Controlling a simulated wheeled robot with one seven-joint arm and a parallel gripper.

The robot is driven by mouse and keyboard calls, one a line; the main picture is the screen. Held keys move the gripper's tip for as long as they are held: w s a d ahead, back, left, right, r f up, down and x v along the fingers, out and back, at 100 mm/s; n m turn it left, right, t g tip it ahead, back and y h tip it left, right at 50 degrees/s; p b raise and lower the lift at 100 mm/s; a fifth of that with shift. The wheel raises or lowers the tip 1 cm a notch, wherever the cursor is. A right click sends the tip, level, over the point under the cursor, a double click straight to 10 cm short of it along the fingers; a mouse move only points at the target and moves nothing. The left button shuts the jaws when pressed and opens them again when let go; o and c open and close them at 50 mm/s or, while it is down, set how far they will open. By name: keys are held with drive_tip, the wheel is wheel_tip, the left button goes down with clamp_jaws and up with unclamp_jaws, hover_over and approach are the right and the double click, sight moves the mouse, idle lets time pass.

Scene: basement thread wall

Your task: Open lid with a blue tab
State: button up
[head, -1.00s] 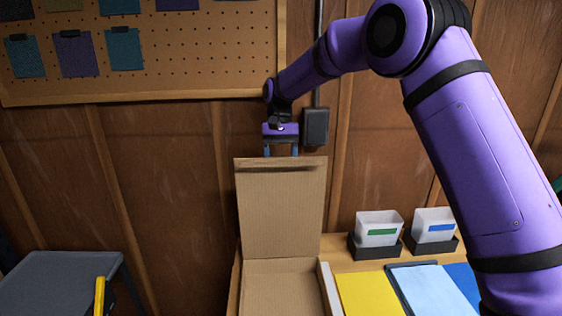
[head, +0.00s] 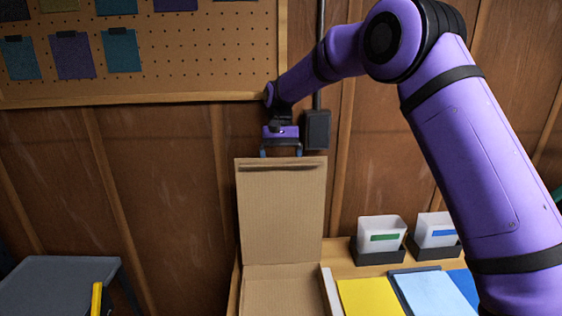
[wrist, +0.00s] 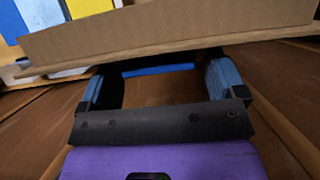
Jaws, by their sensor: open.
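A cardboard box (head: 283,290) stands on the bench with its lid (head: 280,212) raised upright against the wood-panelled wall. The lid's edge spans the top of the wrist view (wrist: 170,35). A blue tab (wrist: 158,69) shows beyond that edge in the wrist view, between my fingers; I cannot make it out in the head view. My gripper (head: 280,153) is at the lid's top edge, pointing down. Its two blue-padded fingers are spread apart and hold nothing, as the wrist view (wrist: 158,82) also shows.
Two white bins with green (head: 381,236) and blue (head: 436,234) labels stand right of the box. Yellow (head: 371,299) and light blue (head: 435,291) sheets lie in front of them. A dark wall box (head: 316,130) is just right of my gripper. A pegboard (head: 190,45) hangs upper left.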

drive_tip(key=v, duration=0.7)
drive_tip(key=shift+r, duration=0.2)
drive_tip(key=shift+w, duration=0.1)
drive_tip(key=s+d+r+t, duration=0.2)
drive_tip(key=s+d+r, duration=0.45)
drive_tip(key=s, duration=0.25)
drive_tip(key=s+d+r+t, duration=0.3)
drive_tip(key=s+d+r, duration=0.3)
drive_tip(key=s+d, duration=0.25)
drive_tip(key=s+d+f+t, duration=0.1)
drive_tip(key=s+d+f, duration=0.1)
drive_tip(key=s, duration=0.6)
drive_tip(key=s+d+f+t, duration=0.2)
drive_tip(key=s+d, duration=0.1)
drive_tip(key=s, duration=0.6)
drive_tip(key=s+d+f+t, duration=0.2)
drive_tip(key=s+d+f, duration=0.1)
drive_tip(key=s, duration=0.5)
drive_tip(key=shift+s+d, duration=0.15)
drive_tip(key=shift+d, duration=0.15)
